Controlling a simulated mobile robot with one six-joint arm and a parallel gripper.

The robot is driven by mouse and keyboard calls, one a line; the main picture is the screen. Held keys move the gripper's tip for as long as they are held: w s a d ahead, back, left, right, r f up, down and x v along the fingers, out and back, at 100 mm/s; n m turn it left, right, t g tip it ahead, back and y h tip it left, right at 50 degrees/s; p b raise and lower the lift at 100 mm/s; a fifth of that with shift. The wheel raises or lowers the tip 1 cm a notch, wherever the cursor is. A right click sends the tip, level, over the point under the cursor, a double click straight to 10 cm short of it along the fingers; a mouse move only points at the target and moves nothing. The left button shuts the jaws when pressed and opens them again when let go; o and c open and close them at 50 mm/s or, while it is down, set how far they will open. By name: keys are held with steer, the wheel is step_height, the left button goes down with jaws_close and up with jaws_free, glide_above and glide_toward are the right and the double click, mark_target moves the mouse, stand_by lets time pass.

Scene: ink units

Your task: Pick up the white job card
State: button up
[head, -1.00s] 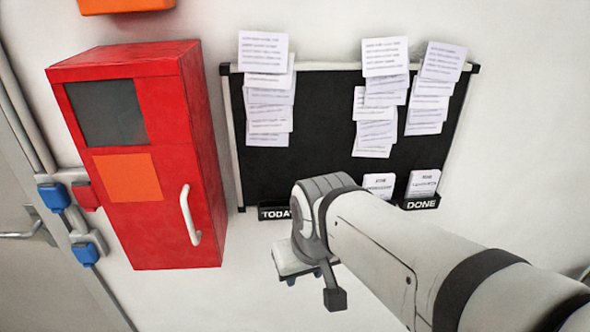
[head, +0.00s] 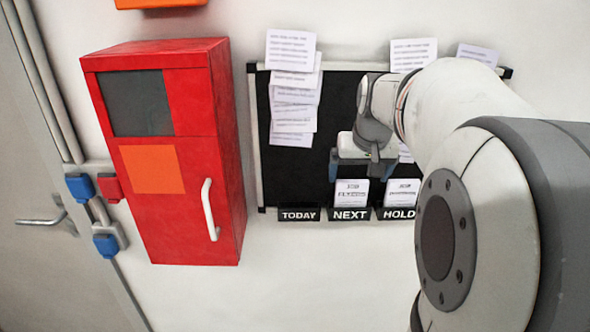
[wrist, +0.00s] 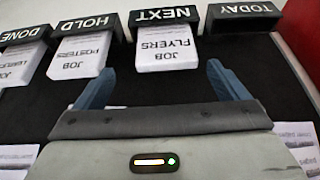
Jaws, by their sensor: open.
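White job cards stand in the label pockets at the foot of the black board. The job card marked FLYERS (head: 352,192) is in the NEXT pocket (head: 349,215); it shows upside down in the wrist view (wrist: 167,52). The POSTERS card (wrist: 80,55) is in the HOLD pocket (wrist: 90,24), and another card (wrist: 20,65) is in the DONE pocket (wrist: 22,33). My gripper (head: 362,172) is open in front of the board, just above the NEXT pocket. In the wrist view its blue fingers (wrist: 163,82) are spread either side of the FLYERS card's line, apart from it.
The TODAY pocket (wrist: 240,10) shows no card. Sheets of paper (head: 292,100) hang from the top of the black board (head: 300,170). A red cabinet (head: 160,220) with a white handle stands left of the board. My arm hides the board's right part in the head view.

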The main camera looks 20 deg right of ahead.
mark_target(353, 183)
steer(key=x, duration=0.2)
steer(key=p+x, duration=0.1)
steer(key=x, duration=0.1)
steer(key=a+x, duration=0.1)
steer(key=x, duration=0.1)
steer(key=shift+d+f, duration=0.1)
steer(key=shift+f, duration=0.2)
steer(key=c, duration=1.1)
